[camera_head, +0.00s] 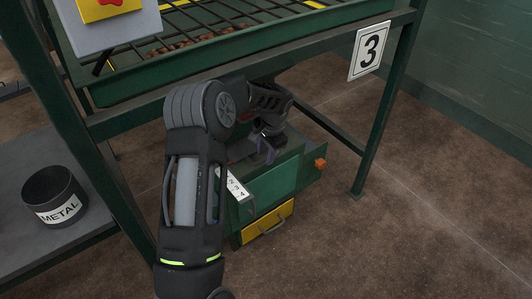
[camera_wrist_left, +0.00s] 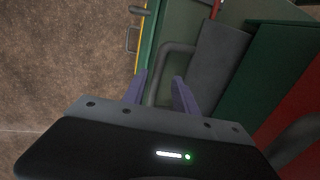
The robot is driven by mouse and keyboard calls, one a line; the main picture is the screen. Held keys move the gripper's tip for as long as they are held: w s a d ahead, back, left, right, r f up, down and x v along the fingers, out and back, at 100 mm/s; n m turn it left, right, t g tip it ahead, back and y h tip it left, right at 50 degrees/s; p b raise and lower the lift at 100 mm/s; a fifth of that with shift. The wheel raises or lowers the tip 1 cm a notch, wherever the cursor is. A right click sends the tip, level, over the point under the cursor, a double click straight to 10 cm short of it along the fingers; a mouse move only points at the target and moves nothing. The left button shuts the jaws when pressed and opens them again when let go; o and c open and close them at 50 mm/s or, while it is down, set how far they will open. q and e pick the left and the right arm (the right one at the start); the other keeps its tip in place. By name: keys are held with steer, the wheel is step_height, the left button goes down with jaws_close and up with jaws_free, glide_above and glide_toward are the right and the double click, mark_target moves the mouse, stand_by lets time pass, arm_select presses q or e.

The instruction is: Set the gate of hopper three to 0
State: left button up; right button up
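Hopper three is a green frame with a number 3 sign (camera_head: 370,50). Below it is a green gate box (camera_head: 275,187) with a white scale (camera_head: 236,185) showing 2, 3 and 4; the rest of the scale is hidden behind my arm. My left gripper (camera_head: 265,150) is at the top of this box. In the left wrist view its purple fingers (camera_wrist_left: 159,92) are apart, with a grey bent bar (camera_wrist_left: 172,52) between them in the picture. I cannot tell whether they touch it. A small red piece (camera_wrist_left: 215,9) shows at the top edge. My right gripper is out of view.
A yellow drawer (camera_head: 268,222) with a handle is under the gate box, and an orange knob (camera_head: 321,164) is on its right side. Green legs (camera_head: 383,110) and a low crossbar surround it. A black METAL bucket (camera_head: 55,195) stands on a grey surface at left. The floor at right is clear.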

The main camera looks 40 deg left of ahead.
arm_select(q)
steer(key=shift+r, duration=0.1)
step_height(320, 180, up, 8)
steer(key=d+p, duration=0.1)
steer(key=shift+s+d+f+p, duration=0.2)
steer(key=shift+s+f+p, duration=0.05)
steer(key=shift+p, duration=0.05)
steer(key=shift+w, duration=0.1)
stand_by(0.4)
